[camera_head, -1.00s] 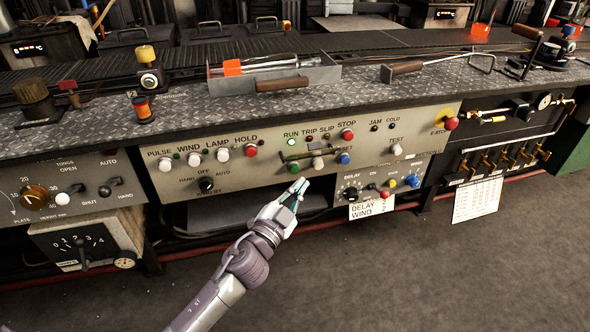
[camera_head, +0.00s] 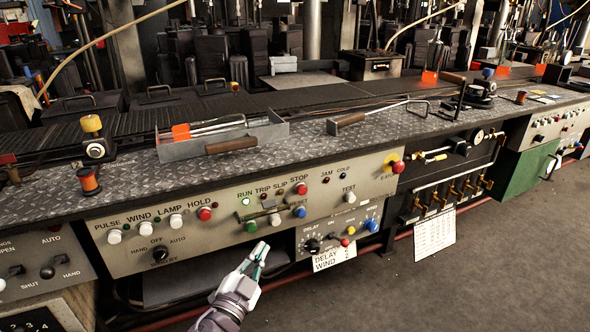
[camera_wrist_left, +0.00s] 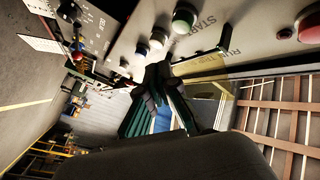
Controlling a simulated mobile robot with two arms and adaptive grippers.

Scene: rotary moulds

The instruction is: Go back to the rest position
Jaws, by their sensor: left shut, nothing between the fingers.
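My left gripper (camera_head: 260,252) is shut and empty in the head view, in front of the control panel's lower edge, below the green button (camera_head: 251,227). In the left wrist view my left gripper (camera_wrist_left: 160,82) points toward the panel (camera_wrist_left: 245,35), with its closed fingers close to the row of knobs. The panel (camera_head: 130,262) carries a lit green RUN lamp (camera_head: 245,202) and several knobs. My right gripper is not in view.
Brass valves (camera_head: 452,192) sit further right. The floor (camera_head: 500,260) at the lower right is clear.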

